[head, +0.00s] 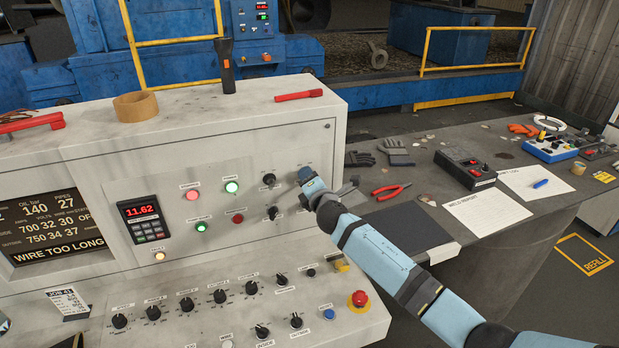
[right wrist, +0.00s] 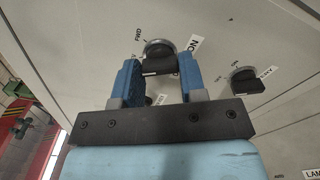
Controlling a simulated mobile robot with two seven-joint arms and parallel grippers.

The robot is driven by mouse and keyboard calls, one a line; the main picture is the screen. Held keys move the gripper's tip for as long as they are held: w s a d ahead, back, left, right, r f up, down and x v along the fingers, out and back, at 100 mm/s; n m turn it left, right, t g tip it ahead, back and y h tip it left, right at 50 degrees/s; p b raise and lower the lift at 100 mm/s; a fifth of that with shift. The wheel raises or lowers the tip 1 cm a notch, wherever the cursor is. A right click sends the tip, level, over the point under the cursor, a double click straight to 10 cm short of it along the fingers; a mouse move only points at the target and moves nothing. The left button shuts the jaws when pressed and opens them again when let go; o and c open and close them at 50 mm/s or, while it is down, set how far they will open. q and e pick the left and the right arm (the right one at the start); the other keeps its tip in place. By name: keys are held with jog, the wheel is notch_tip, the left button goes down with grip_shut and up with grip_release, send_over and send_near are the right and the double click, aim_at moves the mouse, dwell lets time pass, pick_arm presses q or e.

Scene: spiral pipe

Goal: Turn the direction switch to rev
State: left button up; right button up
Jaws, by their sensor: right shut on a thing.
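The direction switch (right wrist: 158,50) is a black round knob with a raised grip bar on the pale panel. In the right wrist view a FWD mark shows at its upper left, and a label plate beside it is partly covered; I cannot read a REV mark. My right gripper (right wrist: 160,78) has its two blue fingers on either side of the knob's bar and is shut on it. In the head view my right gripper (head: 305,187) is against the right part of the upright panel and hides the switch.
Other black knobs (head: 269,180) sit just left of my right gripper; one (right wrist: 245,80) is close to the right finger. Lit buttons (head: 232,187) and a red-digit display (head: 144,212) are further left. A red emergency button (head: 358,299) is below. A grey workbench (head: 400,190) stands right.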

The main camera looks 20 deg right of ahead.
jog(key=shift+n, duration=0.3)
jog(key=o, duration=0.9)
jog(key=s, duration=0.4)
jog(key=s+b, duration=0.1)
jog(key=s, duration=0.8)
jog(key=shift+s+d, duration=0.25)
jog(key=shift+s, duration=0.15)
